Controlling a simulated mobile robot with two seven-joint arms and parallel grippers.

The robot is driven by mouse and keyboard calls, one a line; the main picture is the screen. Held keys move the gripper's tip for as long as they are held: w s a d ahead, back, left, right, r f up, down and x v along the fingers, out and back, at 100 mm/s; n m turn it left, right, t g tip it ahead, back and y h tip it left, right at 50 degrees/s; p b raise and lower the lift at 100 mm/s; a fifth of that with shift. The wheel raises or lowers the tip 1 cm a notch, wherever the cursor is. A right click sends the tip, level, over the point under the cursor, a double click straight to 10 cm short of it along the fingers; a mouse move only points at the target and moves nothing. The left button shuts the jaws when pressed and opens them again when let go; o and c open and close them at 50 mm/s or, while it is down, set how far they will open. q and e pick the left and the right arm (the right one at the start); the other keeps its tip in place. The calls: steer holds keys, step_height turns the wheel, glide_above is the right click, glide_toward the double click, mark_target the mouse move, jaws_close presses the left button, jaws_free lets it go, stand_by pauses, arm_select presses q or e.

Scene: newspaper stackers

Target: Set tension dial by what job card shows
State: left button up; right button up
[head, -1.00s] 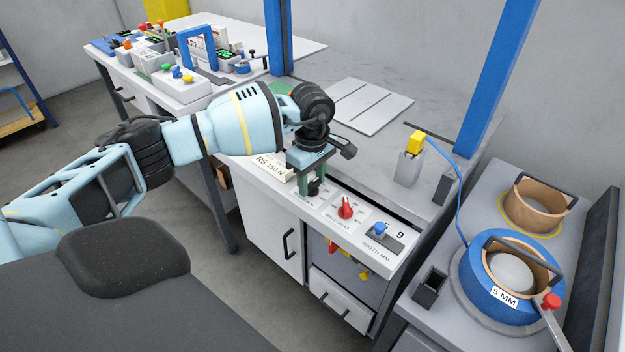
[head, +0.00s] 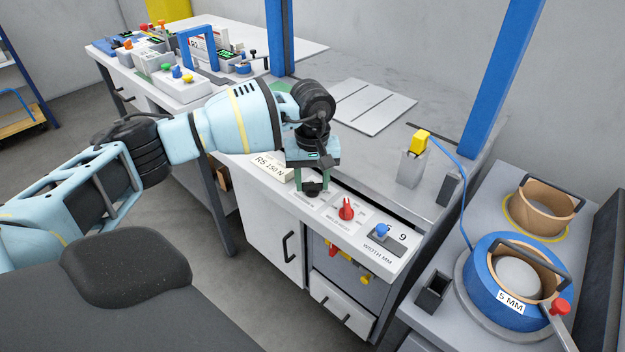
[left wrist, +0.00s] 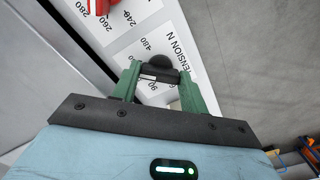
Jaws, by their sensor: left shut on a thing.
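The black tension dial (head: 313,188) is on the white front panel of the bench. In the left wrist view the dial (left wrist: 172,66) sits beside the print "TENSION N", with scale numbers such as 180, 120 and 90 around it. My left gripper (left wrist: 158,72) points down and is shut on the dial, one green finger on each side. The gripper (head: 313,184) hides much of the dial's scale in the head view. A pale mark shows on the dial, but its exact setting is unclear. The job card (head: 272,166) reads "R5 150 N" and stands left of the gripper. My right gripper is not in view.
A red weld heat knob (head: 346,209) is just right of the dial, and a blue width knob (head: 382,230) is further right. A yellow-topped tool (head: 419,141) stands behind them. A blue strap coil (head: 502,279) marked 5 MM lies at right.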

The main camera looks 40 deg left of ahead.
mark_target(312, 183)
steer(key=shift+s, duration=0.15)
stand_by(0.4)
arm_select(q)
steer(key=o, duration=1)
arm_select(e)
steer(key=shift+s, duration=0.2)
arm_select(q)
steer(key=shift+r, duration=0.1)
step_height(312, 183, up, 8)
steer(key=shift+f, duration=0.15)
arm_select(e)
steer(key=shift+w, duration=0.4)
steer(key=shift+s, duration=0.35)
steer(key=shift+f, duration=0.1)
